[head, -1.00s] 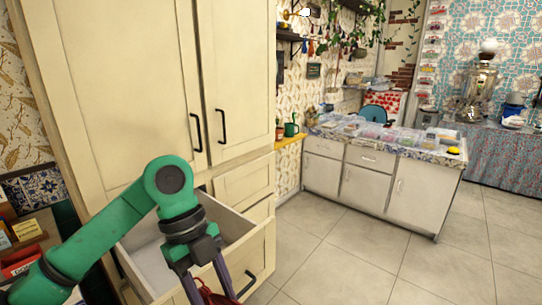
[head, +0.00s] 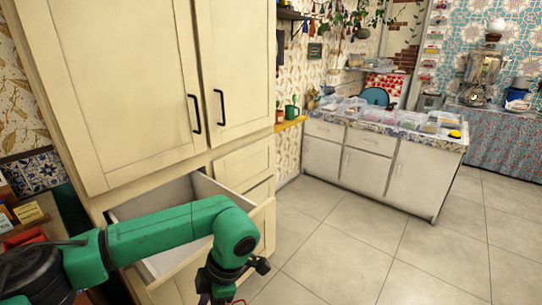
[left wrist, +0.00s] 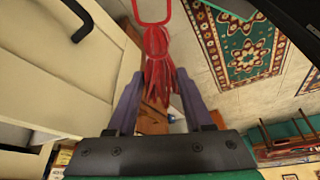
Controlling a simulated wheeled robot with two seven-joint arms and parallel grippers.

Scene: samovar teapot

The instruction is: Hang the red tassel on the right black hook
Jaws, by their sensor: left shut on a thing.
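The red tassel (left wrist: 158,55) hangs between the fingers of my left gripper (left wrist: 157,82) in the left wrist view, with its loop at the top of the picture. The gripper is shut on the tassel's strands. In the head view my left gripper (head: 222,286) is at the bottom edge, in front of the open drawer, and its fingertips are cut off. Only a sliver of red shows there. I cannot make out the right black hook in either view. My right gripper is not in view.
A tall cream cabinet (head: 100,90) with black handles fills the left. Its open drawer (head: 150,205) juts out beside my left arm. A counter (head: 385,170) with clear boxes stands at the back. Tiled floor (head: 330,230) is free between them. Things hang on the far wall.

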